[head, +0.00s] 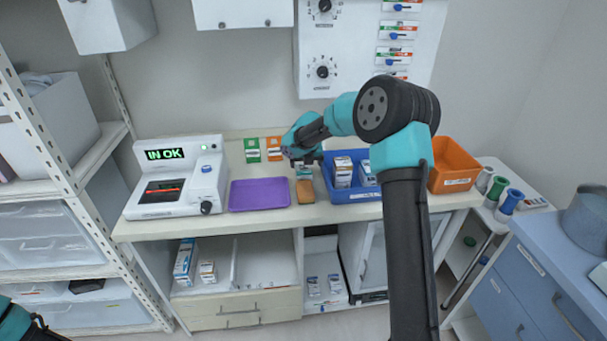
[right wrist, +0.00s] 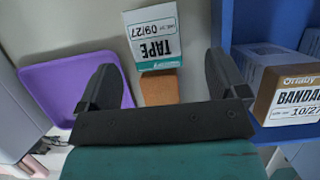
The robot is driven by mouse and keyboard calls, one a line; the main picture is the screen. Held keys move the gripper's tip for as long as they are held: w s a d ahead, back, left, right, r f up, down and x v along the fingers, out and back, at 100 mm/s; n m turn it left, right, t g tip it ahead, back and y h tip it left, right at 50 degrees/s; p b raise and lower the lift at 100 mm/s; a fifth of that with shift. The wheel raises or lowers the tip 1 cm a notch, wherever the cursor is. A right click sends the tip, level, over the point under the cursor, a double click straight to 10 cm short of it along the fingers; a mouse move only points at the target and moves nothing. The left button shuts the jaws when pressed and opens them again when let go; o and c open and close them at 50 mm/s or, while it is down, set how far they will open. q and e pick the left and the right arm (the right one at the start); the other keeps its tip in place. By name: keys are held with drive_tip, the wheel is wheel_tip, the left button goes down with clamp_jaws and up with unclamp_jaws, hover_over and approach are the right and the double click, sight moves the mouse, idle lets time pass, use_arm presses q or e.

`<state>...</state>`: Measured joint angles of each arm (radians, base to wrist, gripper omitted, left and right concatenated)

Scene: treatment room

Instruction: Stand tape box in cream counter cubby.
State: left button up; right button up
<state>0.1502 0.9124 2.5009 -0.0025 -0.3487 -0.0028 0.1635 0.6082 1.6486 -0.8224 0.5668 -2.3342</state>
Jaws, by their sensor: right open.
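The tape box (right wrist: 152,38) is white and teal; its label reads TAPE 09/27 and is upside down in the right wrist view. In the head view it shows on the counter (head: 340,213) as a small pale box (head: 305,172), partly under my right gripper (head: 303,157). My right gripper is open, its fingers (right wrist: 160,62) apart on either side below the box in the wrist view, nothing between them held. An orange-brown block (head: 306,190) lies against or very near the box. Cream cubbies (head: 322,245) open below the counter. My left gripper (head: 42,331) is only partly in view at bottom left.
A purple tray (head: 234,207) lies left of the block. A blue bin (head: 334,194) with boxes, one a bandage box (right wrist: 292,98), stands close on the right. A device (head: 143,209) reads IN OK. An orange bin (head: 452,184) is farther right.

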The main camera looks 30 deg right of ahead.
sight(304, 168)
drive_tip(key=shift+w+d+f, duration=0.1)
drive_tip(key=shift+w+f, duration=0.15)
drive_tip(key=shift+f, duration=0.35)
drive_tip(key=shift+w+a+x, duration=0.1)
drive_tip(key=shift+x, duration=1.2)
drive_tip(key=shift+w+a+x, duration=0.1)
drive_tip(key=shift+x, duration=1.25)
drive_tip(key=shift+r, duration=0.1)
drive_tip(key=shift+c, duration=0.2)
drive_tip(key=c, duration=1)
drive_tip(key=shift+r, duration=0.1)
wheel_tip(304, 168, up, 10)
drive_tip(key=shift+f, duration=0.1)
